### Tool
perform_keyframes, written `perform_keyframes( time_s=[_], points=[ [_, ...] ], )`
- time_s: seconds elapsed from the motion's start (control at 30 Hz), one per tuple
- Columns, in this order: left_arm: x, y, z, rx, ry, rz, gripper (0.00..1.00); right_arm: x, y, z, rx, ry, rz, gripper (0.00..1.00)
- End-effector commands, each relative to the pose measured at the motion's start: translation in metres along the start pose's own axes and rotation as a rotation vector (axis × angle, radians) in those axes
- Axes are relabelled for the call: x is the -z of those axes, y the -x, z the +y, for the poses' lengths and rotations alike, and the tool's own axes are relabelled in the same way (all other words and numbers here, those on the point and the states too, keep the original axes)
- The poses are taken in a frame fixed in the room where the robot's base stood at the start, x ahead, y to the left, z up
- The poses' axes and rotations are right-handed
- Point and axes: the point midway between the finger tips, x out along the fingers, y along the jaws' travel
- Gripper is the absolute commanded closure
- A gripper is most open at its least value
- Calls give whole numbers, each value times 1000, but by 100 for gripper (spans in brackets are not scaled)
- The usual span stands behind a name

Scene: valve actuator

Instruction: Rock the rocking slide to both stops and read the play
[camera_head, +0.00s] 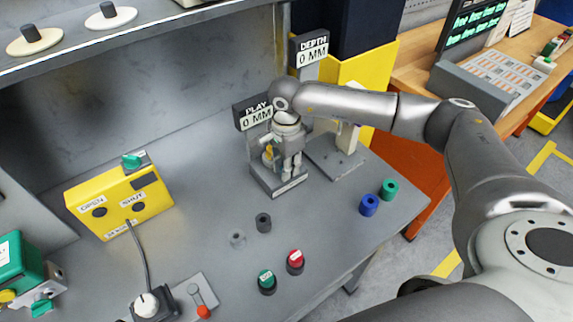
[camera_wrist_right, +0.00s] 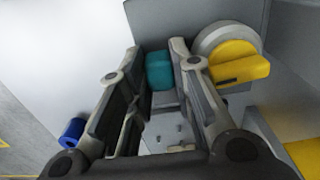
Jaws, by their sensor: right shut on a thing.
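The PLAY display (camera_head: 256,115) reads 0 MM and stands behind a small grey fixture (camera_head: 278,187) on the bench. My right gripper (camera_head: 289,172) points down at this fixture and hides most of it. In the right wrist view, my right gripper (camera_wrist_right: 160,95) is shut on a teal block (camera_wrist_right: 160,72) between its fingers. A yellow piece (camera_wrist_right: 240,63) on a round grey part (camera_wrist_right: 222,38) is beside the right finger. I cannot tell whether the teal block is the rocking slide, nor which way it leans. My left gripper is not in view.
The DEPTH display (camera_head: 312,48) reads 0 MM above a second fixture (camera_head: 335,158), close to my right arm. A yellow OPEN/SHUT box (camera_head: 118,203) stands left.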

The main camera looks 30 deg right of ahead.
Motion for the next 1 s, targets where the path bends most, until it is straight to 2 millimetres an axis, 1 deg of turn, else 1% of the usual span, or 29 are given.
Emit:
perform_keyframes(
  time_s=[0.03,0.07,0.1,1.0],
  points=[
    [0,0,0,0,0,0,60,0,1,0,1,0,0,93],
    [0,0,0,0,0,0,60,0,1,0,1,0,0,97],
    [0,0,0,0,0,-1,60,0,1,0,1,0,0,98],
    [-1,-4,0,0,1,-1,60,-4,2,-1,2,0,-1,98]
  ],
)
